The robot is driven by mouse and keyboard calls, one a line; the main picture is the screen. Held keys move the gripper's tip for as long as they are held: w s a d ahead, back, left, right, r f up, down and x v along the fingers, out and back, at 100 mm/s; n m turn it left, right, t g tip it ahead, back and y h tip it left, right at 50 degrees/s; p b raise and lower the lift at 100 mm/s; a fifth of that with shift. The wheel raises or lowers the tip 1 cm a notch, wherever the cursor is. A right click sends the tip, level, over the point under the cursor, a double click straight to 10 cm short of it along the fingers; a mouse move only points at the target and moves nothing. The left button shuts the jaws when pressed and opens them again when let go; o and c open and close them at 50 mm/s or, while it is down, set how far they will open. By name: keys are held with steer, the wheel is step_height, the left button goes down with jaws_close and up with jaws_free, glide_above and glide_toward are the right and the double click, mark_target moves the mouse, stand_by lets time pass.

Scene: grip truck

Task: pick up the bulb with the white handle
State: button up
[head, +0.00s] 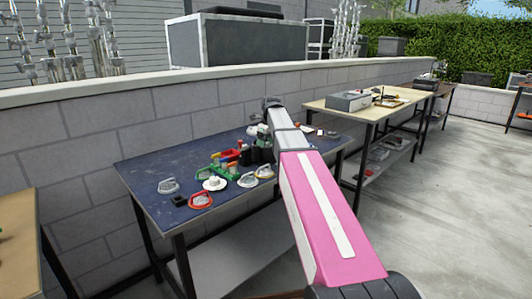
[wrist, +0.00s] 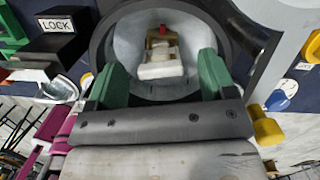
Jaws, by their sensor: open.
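In the wrist view, my gripper (wrist: 158,70) is open, with its two green fingers set wide apart. Between and beyond the fingertips is a pale, blocky white piece (wrist: 160,66) with a small red part (wrist: 162,31) at its far end. It looks like the bulb's white handle, but I cannot be sure. It shows inside a large round grey bowl shape (wrist: 125,48) with a dark rim. The fingers do not visibly touch the white piece. In the head view, my arm reaches over the blue-topped table (head: 147,166), and my fingers cannot be made out there.
A white round piece with a knob (head: 214,183), a red-rimmed piece (head: 200,201) and a grey piece (head: 169,185) lie left of my arm. A yellow knob (wrist: 268,131) is close right of my gripper. A block wall (head: 180,112) stands behind the table.

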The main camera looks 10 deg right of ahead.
steer(key=shift+f, duration=0.55)
steer(key=c, duration=1)
